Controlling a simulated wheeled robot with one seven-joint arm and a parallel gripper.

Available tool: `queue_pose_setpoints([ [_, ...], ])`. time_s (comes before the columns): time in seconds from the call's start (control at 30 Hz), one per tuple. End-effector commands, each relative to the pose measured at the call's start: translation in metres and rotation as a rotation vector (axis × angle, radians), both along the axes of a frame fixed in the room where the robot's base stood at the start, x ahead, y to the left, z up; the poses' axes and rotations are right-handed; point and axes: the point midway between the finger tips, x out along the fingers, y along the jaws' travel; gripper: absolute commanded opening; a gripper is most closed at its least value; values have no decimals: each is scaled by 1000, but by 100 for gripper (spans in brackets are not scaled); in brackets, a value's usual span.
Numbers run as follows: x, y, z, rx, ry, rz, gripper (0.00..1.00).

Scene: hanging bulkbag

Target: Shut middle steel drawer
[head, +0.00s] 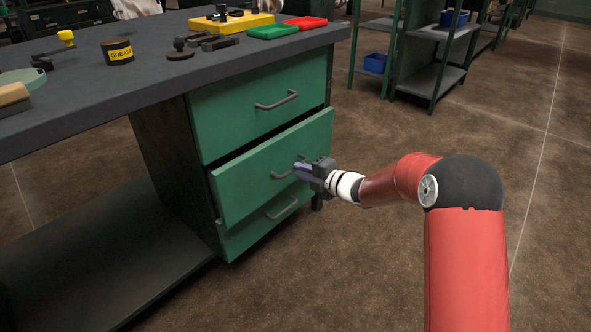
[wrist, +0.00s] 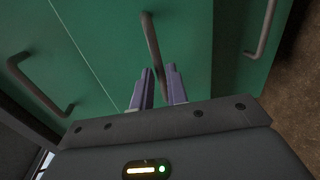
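The middle steel drawer (head: 245,178) is green and stands partly open, its front out past the drawers above and below. A dark gap shows along its top. Its grey bar handle (head: 281,174) also shows in the wrist view (wrist: 152,42). My gripper (head: 300,170) is at the right part of this handle.
The top drawer (head: 230,105) and bottom drawer (head: 250,228) look closed. The dark worktop (head: 110,65) holds a grease tin (head: 117,52), red and green trays and tools. Shelving (head: 430,75) stands at the back right. The brown floor right of the drawers is clear.

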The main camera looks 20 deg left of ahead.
Motion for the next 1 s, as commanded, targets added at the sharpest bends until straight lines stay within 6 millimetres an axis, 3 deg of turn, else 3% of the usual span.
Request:
queue_pose_setpoints([
  [0.1,6,16,-4,0,1,1,15],
  [0.3,12,29,-6,0,2,-1,15],
  [0.57,13,30,-6,0,2,-2,15],
  [0.7,13,30,-6,0,2,-2,0],
  [1.0,13,31,-7,0,2,-1,0],
])
